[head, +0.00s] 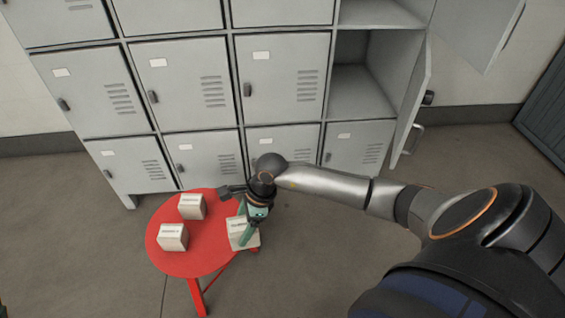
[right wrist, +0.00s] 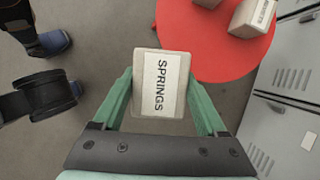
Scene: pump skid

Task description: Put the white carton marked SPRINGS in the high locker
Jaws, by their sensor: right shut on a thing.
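The white carton marked SPRINGS (right wrist: 161,84) is between the green fingers of my right gripper (right wrist: 160,92) in the right wrist view, its label facing the camera. In the head view this carton (head: 235,229) shows at the right edge of the red table, partly hidden by my right gripper (head: 246,228), which is shut on it. I cannot tell how far it is above the table. The high locker (head: 378,13) is the open compartment at the top right, cut by the frame; its door (head: 478,30) stands open to the right. My left gripper is not in view.
Two other white cartons (head: 192,206) (head: 173,237) stand on the red round table (head: 208,263). Below the high locker is another open, empty compartment (head: 358,92), its door (head: 411,100) swung out to the right. The other locker doors in view are shut.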

